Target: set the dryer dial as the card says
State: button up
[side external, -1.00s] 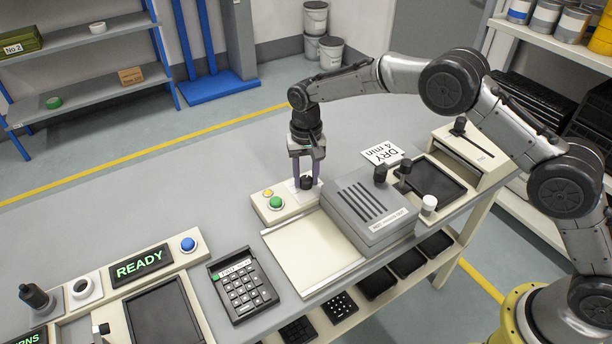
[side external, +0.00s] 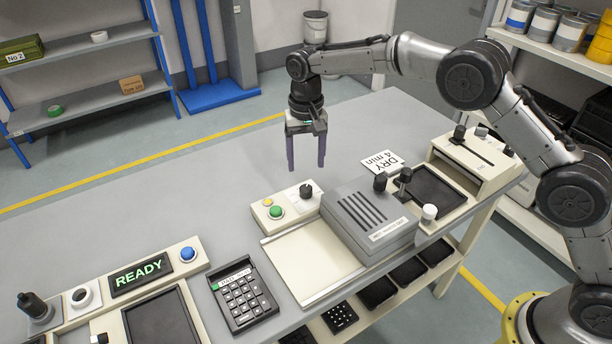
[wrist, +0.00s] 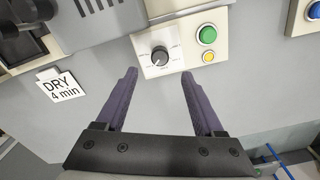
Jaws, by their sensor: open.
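The card (side external: 383,162) lies on the bench behind the dryer and reads "DRY 4 min"; it also shows in the wrist view (wrist: 60,88). The dryer dial (side external: 306,191) is a black knob on a cream panel. In the wrist view the dial (wrist: 160,57) has a pale pointer mark, and its scale print is too small to read. My gripper (side external: 306,168) is open and empty, above and behind the dial, touching nothing. In the wrist view its purple fingers (wrist: 158,75) point toward the panel, with the dial beyond the gap between them.
A green button (side external: 275,212) and a small yellow lamp (side external: 267,202) sit beside the dial. The grey dryer box (side external: 370,215) stands to the right. A lit READY sign (side external: 138,272) and a keypad (side external: 243,292) are at the left front. The bench behind the gripper is clear.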

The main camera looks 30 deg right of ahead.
jog(key=shift+r, duration=2.8)
